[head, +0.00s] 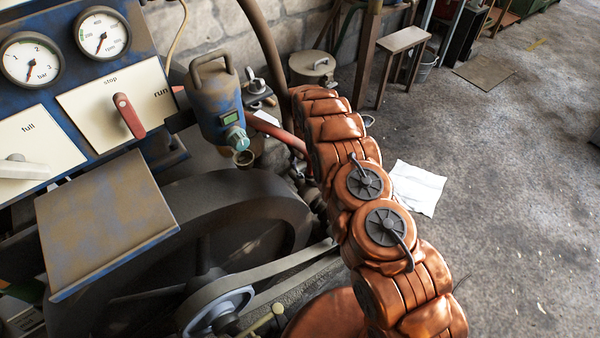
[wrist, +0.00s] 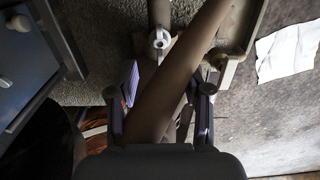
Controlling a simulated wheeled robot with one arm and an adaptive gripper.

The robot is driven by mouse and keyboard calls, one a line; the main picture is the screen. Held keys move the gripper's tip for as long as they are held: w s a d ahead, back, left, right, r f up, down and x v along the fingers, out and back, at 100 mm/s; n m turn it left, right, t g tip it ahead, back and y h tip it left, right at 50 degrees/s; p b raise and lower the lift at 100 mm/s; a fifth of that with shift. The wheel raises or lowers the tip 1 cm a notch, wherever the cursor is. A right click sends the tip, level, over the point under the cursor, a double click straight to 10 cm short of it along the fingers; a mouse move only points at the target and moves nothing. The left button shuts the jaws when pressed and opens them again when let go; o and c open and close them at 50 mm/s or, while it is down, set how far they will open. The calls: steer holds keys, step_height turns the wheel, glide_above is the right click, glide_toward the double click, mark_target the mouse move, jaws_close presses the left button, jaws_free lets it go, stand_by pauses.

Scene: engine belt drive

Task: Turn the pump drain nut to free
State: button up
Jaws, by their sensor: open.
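My gripper (wrist: 166,92) shows in the wrist view with its two purple-padded fingers apart. A thick brown pipe (wrist: 188,65) runs diagonally through the view between the fingers; I cannot tell its depth. A pale round nut-like fitting (wrist: 158,40) with a dark centre sits on a vertical part ahead of the fingertips, left of the pipe and apart from the fingers. It may be the pump drain nut, but this is not certain. In the head view my copper-coloured arm reaches up the middle, and my gripper cannot be made out there.
A blue control panel (head: 152,42) with gauges and a red lever (head: 129,115) stands at left. A blue-grey handled device (head: 214,104) hangs beside it. A large wheel (head: 255,215) and belt (head: 270,265) lie below. The floor at right is open, with white paper (head: 418,187) on it.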

mark_target(300, 174)
steer(key=shift+f, duration=3.65)
jaws_close()
